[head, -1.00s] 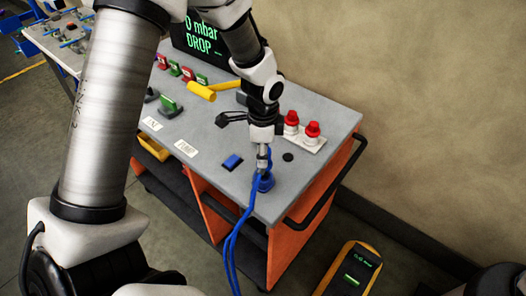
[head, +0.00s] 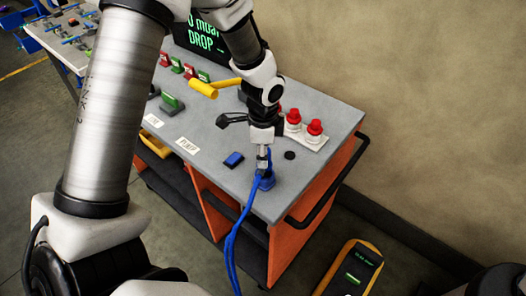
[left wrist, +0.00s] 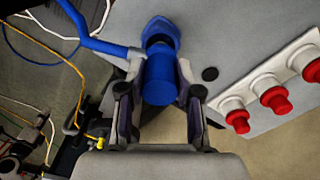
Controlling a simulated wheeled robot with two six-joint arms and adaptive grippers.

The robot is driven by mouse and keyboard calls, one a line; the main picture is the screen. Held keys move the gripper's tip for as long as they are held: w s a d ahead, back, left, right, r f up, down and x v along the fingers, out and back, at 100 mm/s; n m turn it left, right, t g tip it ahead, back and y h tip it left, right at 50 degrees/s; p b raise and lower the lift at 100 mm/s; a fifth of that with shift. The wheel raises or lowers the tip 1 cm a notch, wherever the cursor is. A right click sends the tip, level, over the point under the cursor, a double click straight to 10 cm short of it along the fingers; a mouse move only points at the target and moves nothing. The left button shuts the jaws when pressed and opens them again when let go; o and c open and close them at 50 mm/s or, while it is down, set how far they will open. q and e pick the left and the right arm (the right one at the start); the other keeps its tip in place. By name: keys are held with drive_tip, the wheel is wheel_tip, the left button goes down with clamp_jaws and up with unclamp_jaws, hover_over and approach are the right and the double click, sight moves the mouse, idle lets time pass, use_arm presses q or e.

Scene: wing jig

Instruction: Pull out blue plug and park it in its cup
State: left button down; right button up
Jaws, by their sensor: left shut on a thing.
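My left gripper (head: 263,163) points down over the front right part of the grey cart top. It is shut on the blue plug (left wrist: 161,80), a blue cylinder between its two fingers in the left wrist view. A blue hose (head: 229,252) runs from the plug down over the cart's front edge. My right gripper is not in view.
Red knobs (head: 315,128) on a white plate stand behind right. A yellow handle (head: 204,89) is farther left. A black rail (head: 335,185) runs along the cart's right side.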

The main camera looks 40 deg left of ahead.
use_arm(q)
drive_tip(key=shift+w+f, duration=0.1)
drive_tip(key=shift+f, duration=0.15)
drive_tip(key=shift+f+b, duration=0.55)
drive_tip(key=shift+f, duration=0.55)
idle(0.4)
drive_tip(key=c, duration=0.7)
unclamp_jaws()
wheel_tip(320, 180, up, 12)
drive_tip(key=shift+r, duration=0.1)
